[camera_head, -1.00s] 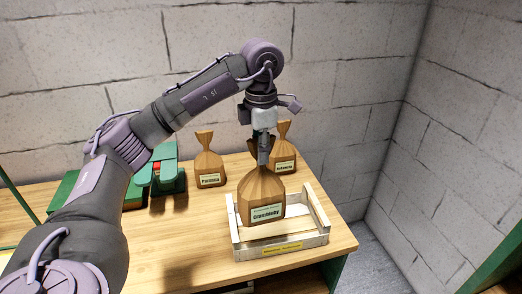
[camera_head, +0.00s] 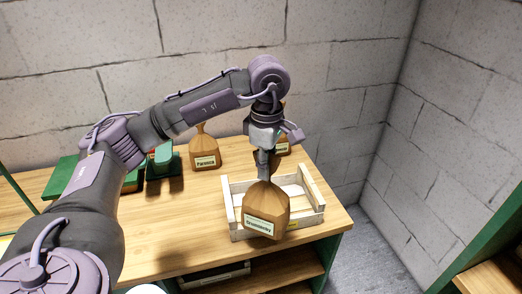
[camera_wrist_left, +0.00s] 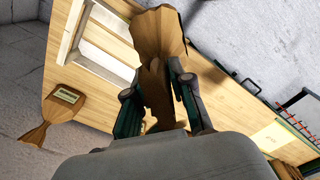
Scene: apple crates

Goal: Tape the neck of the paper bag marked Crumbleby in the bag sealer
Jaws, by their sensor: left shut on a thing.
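The paper bag marked Crumbleby (camera_head: 266,211) hangs from my left gripper (camera_head: 263,172), its label facing the head camera. My left gripper is shut on its neck. The bag is in front of and partly over the wooden crate, and hides part of it. A green device (camera_head: 163,161), perhaps the bag sealer, stands on the table at the left, partly hidden by my arm. My right gripper is not in view.
The pale wooden crate (camera_head: 310,192) stands at the table's right end. Another bag (camera_head: 284,146) is mostly hidden behind my gripper. Table (camera_head: 190,215) left of the crate is clear.

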